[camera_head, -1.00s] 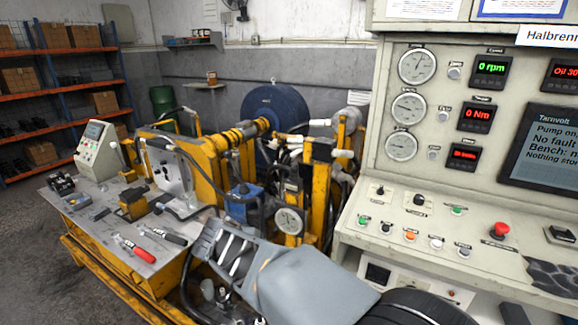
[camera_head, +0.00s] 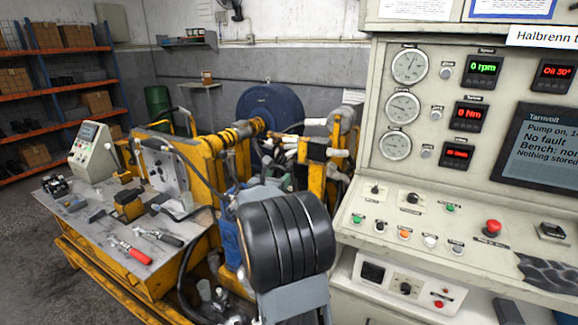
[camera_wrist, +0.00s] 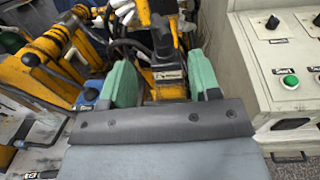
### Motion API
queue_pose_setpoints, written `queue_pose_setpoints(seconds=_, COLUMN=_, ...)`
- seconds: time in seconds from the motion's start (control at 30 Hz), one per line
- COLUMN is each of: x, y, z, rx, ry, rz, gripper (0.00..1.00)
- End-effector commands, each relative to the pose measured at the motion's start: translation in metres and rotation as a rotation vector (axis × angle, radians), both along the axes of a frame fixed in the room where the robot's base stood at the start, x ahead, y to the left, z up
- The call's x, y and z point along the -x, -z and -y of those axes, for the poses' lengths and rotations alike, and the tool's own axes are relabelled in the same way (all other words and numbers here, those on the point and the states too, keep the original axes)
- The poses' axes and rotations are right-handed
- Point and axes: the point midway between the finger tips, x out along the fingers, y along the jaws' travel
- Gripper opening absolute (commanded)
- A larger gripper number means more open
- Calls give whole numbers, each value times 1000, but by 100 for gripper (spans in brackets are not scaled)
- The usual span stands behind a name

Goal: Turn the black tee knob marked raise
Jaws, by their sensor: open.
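I cannot read a raise mark anywhere, so I cannot tell which part is the black tee knob. Black knobs on the control desk (camera_head: 470,262) include a small one (camera_head: 374,189) and a larger one (camera_head: 413,198). Another black knob (camera_head: 405,288) is on the lower panel. The wrist view shows one black knob (camera_wrist: 272,22) at upper right, on the cream panel. My gripper (camera_wrist: 162,82) is open, its two green pads apart with nothing held. A yellow post with a small label plate (camera_wrist: 168,74) is seen beyond and between the pads. In the head view my arm hides the gripper.
The yellow test bench (camera_head: 205,165) with hoses is left of the desk. A red-handled tool (camera_head: 135,254) lies on its grey plate. A red mushroom button (camera_head: 492,227) and a screen (camera_head: 545,150) are at right. Floor is free at lower left.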

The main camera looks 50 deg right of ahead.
Motion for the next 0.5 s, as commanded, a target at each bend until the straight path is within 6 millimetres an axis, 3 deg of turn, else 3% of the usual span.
queue_pose_setpoints(seconds=0.2, x=-13, y=-1, z=42, rx=-2, ry=4, rz=0, gripper=57)
queue_pose_setpoints(seconds=0.5, x=-27, y=-1, z=78, rx=-3, ry=3, rz=2, gripper=57)
